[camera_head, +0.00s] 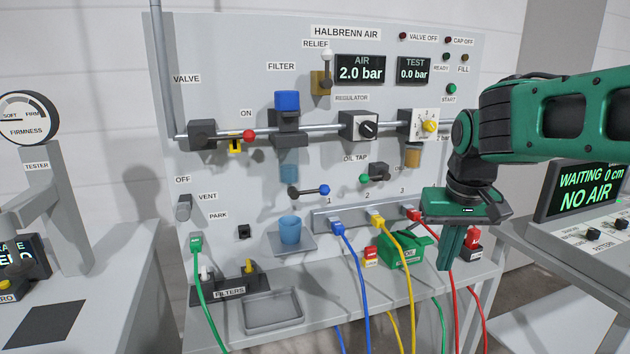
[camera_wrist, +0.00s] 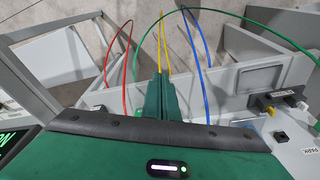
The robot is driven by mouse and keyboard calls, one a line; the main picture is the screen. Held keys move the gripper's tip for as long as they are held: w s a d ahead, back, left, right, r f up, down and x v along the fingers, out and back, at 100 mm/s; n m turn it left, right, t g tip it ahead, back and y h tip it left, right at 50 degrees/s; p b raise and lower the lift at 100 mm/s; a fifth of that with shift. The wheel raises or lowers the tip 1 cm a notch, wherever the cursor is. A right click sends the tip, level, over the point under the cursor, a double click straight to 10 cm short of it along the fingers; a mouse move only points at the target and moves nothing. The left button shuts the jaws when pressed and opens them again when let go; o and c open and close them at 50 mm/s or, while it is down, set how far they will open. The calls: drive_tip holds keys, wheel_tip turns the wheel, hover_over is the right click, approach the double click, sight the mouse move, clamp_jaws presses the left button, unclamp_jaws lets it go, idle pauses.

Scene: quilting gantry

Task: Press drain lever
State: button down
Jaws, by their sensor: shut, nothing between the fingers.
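A short black lever with a blue knob (camera_head: 310,191) sticks out of the panel below the filter (camera_head: 287,105); it carries no readable label and looks like the drain lever. It lies nearly level, the knob to the right. A blue cup (camera_head: 290,230) stands below it on a grey shelf. My gripper (camera_head: 445,266) is shut and empty, pointing down in front of the panel's right part, well right of the lever and apart from it. In the wrist view its closed green fingers (camera_wrist: 161,78) point at the hoses; the lever cannot be made out there.
Blue (camera_head: 358,262), yellow (camera_head: 400,262) and red (camera_head: 456,290) hoses hang from the ports in front of the panel. A green box (camera_head: 403,252) sits left of my gripper. A grey tray (camera_head: 273,312) lies at the front. Displays read 2.0 bar and 0.0 bar.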

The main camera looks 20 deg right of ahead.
drive_tip(key=w+a+r+n+t, duration=0.2)
drive_tip(key=w+a+r, duration=0.6)
drive_tip(key=w+r, duration=0.2)
drive_tip(key=w+a+r+n+t+y, duration=0.1)
drive_tip(key=w+a+r+n+t, duration=0.1)
drive_tip(key=w+a+r, duration=0.7)
drive_tip(key=w+r, duration=0.1)
drive_tip(key=w, duration=0.3)
drive_tip(key=shift+a+r+t, duration=0.15)
drive_tip(key=shift+t, duration=0.25)
hover_over(311, 192)
wheel_tip(311, 192, down, 8)
drive_tip(key=shift+s+d+f, duration=0.1)
drive_tip(key=shift+d+f, duration=0.05)
drive_tip(key=shift+f, duration=0.6)
drive_tip(key=shift+s+d+f, duration=0.15)
drive_tip(key=shift+f, duration=0.55)
drive_tip(key=shift+s+d+f, duration=0.1)
drive_tip(key=shift+d+f, duration=0.05)
drive_tip(key=shift+f, duration=0.6)
